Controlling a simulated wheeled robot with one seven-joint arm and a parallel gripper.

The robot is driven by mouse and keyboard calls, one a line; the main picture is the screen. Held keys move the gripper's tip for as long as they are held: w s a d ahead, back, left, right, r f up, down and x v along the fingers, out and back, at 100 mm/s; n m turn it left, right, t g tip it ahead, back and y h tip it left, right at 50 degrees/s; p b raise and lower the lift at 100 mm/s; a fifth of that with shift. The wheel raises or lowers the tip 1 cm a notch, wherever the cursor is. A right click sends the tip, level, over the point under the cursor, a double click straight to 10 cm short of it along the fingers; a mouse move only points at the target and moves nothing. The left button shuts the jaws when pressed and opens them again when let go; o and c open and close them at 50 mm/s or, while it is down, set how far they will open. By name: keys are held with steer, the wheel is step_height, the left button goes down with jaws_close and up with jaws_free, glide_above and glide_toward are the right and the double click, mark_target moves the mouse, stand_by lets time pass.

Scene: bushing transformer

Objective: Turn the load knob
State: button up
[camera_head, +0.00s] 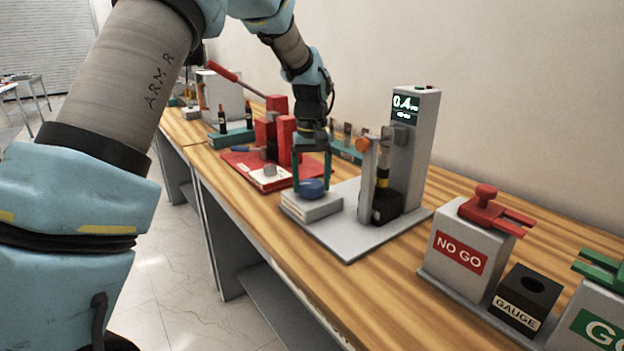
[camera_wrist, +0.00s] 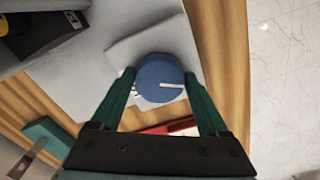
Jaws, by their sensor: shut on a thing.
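The load knob (camera_head: 312,188) is a round blue knob on a low white block (camera_head: 306,208) at the left end of a grey baseplate. In the wrist view the knob (camera_wrist: 160,82) shows a white pointer line toward the right. My gripper (camera_head: 312,183) comes down from above with its teal fingers on either side of the knob. In the wrist view my gripper (camera_wrist: 162,88) is shut on the knob, one finger at its left and one at its right. A tall grey unit (camera_head: 412,150) on the baseplate has a display (camera_head: 404,107) reading about 0.4; its smaller text is unclear.
A red press (camera_head: 282,135) on a red base stands behind to the left. A NO GO block (camera_head: 462,248) and a black GAUGE block (camera_head: 523,297) stand at the right. The bench front edge is near.

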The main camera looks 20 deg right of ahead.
mark_target(310, 184)
steer(key=m+p, duration=0.1)
steer(key=m, duration=0.3)
steer(key=shift+w+a+r+m, duration=0.1)
steer(key=shift+m, duration=0.2)
steer(key=m, duration=0.3)
steer(key=shift+m+p, duration=0.3)
steer(key=shift+p, duration=0.05)
steer(key=m+p, duration=0.1)
steer(key=m, duration=0.2)
steer(key=shift+w+m, duration=0.15)
steer(key=shift+m, duration=0.15)
steer(key=shift+m+p, duration=0.4)
steer(key=shift+m, duration=1.3)
steer(key=o, duration=1.2)
steer(key=shift+o, duration=0.2)
step_height(310, 184, up, 11)
steer(key=b, duration=0.2)
